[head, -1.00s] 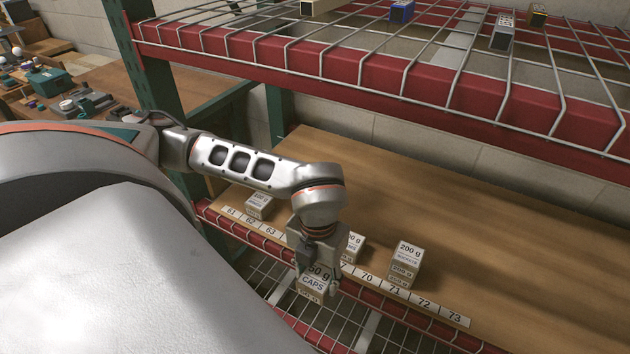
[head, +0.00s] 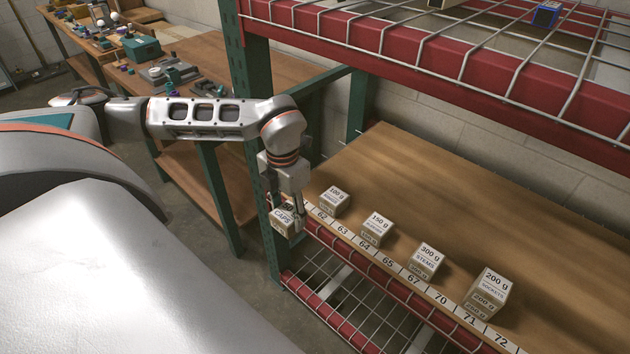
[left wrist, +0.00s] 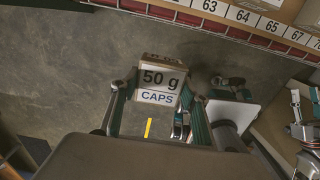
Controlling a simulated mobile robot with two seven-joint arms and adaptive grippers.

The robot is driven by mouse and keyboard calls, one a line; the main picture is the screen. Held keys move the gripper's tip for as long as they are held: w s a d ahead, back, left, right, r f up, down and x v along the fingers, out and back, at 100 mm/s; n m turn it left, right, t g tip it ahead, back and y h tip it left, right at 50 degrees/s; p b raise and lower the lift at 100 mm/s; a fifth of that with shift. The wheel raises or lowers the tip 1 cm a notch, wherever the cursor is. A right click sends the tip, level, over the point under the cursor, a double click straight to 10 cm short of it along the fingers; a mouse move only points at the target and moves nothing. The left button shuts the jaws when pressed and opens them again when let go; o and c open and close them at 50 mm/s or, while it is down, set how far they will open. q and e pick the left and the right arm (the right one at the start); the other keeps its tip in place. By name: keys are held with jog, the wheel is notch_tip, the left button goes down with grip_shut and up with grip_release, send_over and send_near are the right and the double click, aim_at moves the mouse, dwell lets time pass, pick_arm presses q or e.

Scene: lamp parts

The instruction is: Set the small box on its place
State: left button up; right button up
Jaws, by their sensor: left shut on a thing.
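The small box marked 50 g CAPS (head: 282,221) is held by my left gripper (head: 288,224) in the head view. It hangs just off the left end of the shelf's front edge, close to the green post. In the left wrist view the box (left wrist: 160,82) sits between the two fingers, its label facing the camera, with floor behind it. The number strip (head: 388,266) runs along the shelf's front edge; 62, 63, 64, 65, 67, 70, 71 and 72 are readable. My gripper covers part of the strip's left end.
On the wooden shelf (head: 440,200) stand a 100 g box (head: 334,201), a 150 g box (head: 376,230), a 300 g box (head: 426,262) and a 200 g box (head: 488,294). The green post (head: 248,110) and upper red beam (head: 430,75) are close by. Wood behind the boxes is clear.

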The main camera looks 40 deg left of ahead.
pick_arm(q)
jog(key=w, duration=1.1)
jog(key=w+d, duration=0.1)
jog(key=w, duration=0.5)
jog(key=shift+w+d, duration=0.1)
jog(key=shift+w, duration=0.25)
jog(key=shift+w+f, duration=0.15)
jog(key=shift+f, duration=1.55)
jog(key=shift+f, duration=0.2)
jog(key=o, duration=1.1)
